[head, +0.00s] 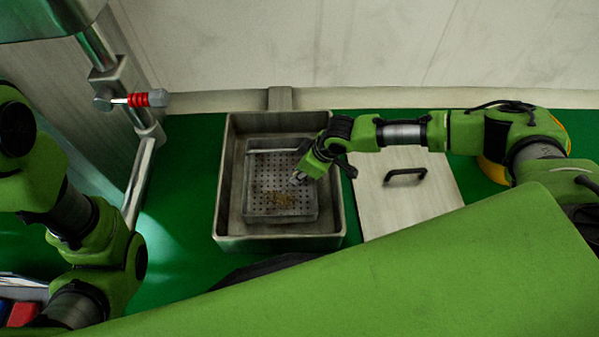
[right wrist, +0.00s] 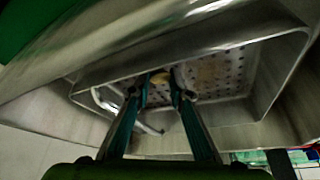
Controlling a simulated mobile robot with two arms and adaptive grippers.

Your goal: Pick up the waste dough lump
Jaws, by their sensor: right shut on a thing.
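My right gripper (head: 300,177) reaches down into the perforated inner tray (head: 295,212) from the right. In the right wrist view its two fingers (right wrist: 163,92) converge on a small yellowish lump (right wrist: 161,76), which looks like the waste dough lump. The gripper is shut on it; the fingers partly cover it. In the head view I cannot make the lump out at the fingertips. Brown crumbs (head: 279,200) lie on the tray's holed floor. My left arm shows at the left edge of the head view, but its gripper is not visible.
The perforated tray, with a bar handle (head: 272,152), sits inside a deeper metal basin (head: 228,205). A pale lid (head: 415,208) with a black handle (head: 405,176) lies right of it. A metal post with a red clamp knob (head: 138,99) stands left. Green surface (head: 190,180) beside the basin is clear.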

